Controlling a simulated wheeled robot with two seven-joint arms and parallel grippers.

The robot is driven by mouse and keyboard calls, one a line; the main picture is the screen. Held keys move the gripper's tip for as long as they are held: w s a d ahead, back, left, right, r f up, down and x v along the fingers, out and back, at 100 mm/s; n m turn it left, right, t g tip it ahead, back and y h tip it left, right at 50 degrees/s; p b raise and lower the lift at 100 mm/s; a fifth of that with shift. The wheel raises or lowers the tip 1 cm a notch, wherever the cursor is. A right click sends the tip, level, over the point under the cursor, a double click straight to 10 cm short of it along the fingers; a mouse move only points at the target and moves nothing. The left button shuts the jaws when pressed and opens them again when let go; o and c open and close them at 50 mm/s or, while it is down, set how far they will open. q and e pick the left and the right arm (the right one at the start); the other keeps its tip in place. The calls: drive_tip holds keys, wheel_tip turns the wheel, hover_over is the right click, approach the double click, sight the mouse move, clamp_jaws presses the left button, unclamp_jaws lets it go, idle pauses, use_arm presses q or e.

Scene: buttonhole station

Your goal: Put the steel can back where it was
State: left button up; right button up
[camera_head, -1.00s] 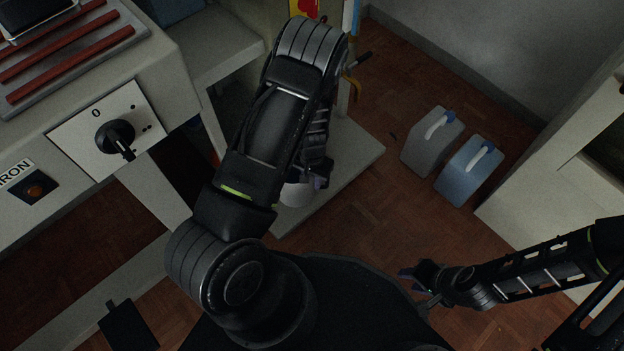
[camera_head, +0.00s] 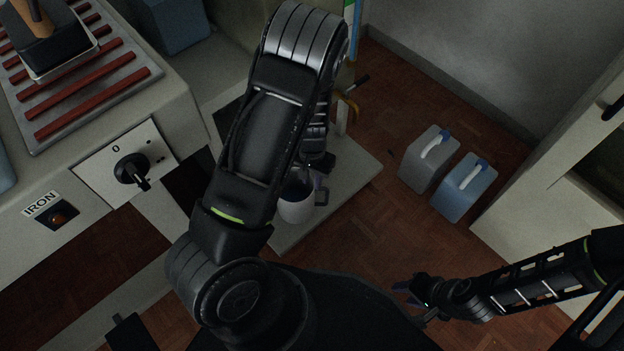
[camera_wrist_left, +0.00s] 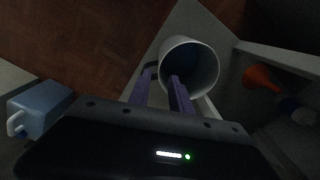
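The steel can (camera_head: 296,206) is a pale, open-topped cylinder. In the head view it is over the low white platform, partly covered by my left arm. The left wrist view shows its round mouth and dark inside (camera_wrist_left: 202,66). My left gripper (camera_wrist_left: 161,76) has its two purple fingers apart. One finger overlaps the can's mouth and the other lies at its left side. I cannot tell whether either finger touches the can, or whether the can rests on the platform. My right gripper (camera_head: 418,297) is low at the right, empty, with its fingers seemingly apart.
The low platform (camera_head: 352,168) has clear room right of the can. A grey canister (camera_head: 428,160) and a blue canister (camera_head: 464,190) stand on the wooden floor. At left are a switch panel (camera_head: 126,165) and an iron (camera_head: 55,48) on a red-barred rack (camera_head: 95,85).

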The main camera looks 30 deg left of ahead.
idle(0.4)
use_arm(q)
drive_tip(key=s+d+f+h, duration=0.1)
drive_tip(key=s+d+h, duration=0.1)
drive_tip(key=s+d, duration=0.5)
drive_tip(key=s+d+f+n+t+h, duration=0.1)
drive_tip(key=s+d+h, duration=0.1)
drive_tip(key=s+d, duration=0.6)
drive_tip(key=d, duration=0.4)
drive_tip(key=shift+d, duration=0.35)
drive_tip(key=shift+r, duration=0.1)
